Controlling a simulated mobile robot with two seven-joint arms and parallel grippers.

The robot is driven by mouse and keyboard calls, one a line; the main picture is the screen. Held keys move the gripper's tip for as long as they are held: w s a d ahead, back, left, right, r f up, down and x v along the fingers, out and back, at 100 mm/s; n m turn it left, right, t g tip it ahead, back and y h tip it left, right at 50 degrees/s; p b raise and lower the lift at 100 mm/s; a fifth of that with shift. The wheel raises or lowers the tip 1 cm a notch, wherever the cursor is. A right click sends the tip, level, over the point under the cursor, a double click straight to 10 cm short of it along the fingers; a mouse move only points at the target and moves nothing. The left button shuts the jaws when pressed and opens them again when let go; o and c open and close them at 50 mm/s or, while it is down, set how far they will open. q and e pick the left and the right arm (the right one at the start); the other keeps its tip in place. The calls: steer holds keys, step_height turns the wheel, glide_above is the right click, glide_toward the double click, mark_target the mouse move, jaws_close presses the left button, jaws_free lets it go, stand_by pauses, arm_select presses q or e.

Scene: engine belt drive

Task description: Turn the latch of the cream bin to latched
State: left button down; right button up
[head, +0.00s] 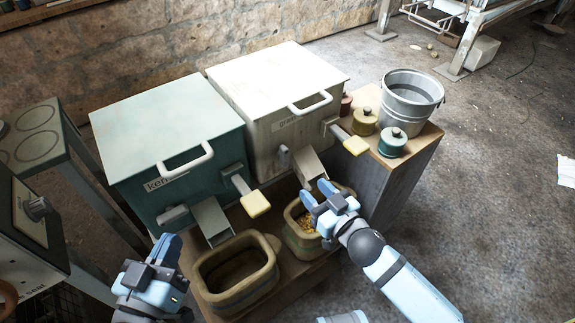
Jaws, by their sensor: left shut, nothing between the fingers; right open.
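The cream bin (262,125) stands at the back centre with its lid down and a white handle on it. A yellow-tipped lever (354,144) sticks out from the right of its front. A small grey knob (284,157) sits at the left of its front; I cannot tell which of the two is the latch. My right gripper (318,198) is open, in front of and below the bin's chute (309,166), over the edge of a tub, apart from lever and knob. My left gripper (162,246) is shut and empty at the lower left, far from the cream bin.
A teal bin (130,150) with its own yellow-tipped lever (256,203) stands left. An empty tub (222,294) and a tub with yellow grains (294,238) stand in front. Small lidded pots (392,145) and a metal bucket (411,103) stand right.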

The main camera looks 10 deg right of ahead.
mark_target(286, 162)
steer(key=b+x, duration=0.2)
steer(key=x, duration=0.8)
steer(key=shift+w+a, duration=0.1)
steer(key=shift+w, duration=0.05)
steer(key=shift+w+a, duration=0.1)
steer(key=shift+w, duration=0.1)
arm_select(q)
steer(key=shift+t+h, duration=0.8)
steer(key=shift+t, duration=0.1)
steer(key=r, duration=0.2)
steer(key=d+r, duration=0.1)
steer(key=r, duration=0.1)
steer(key=shift+s+d, duration=0.15)
steer(key=shift+s, duration=0.05)
arm_select(e)
steer(key=shift+w, duration=0.15)
arm_select(q)
steer(key=shift+f, duration=0.1)
arm_select(e)
jaws_close()
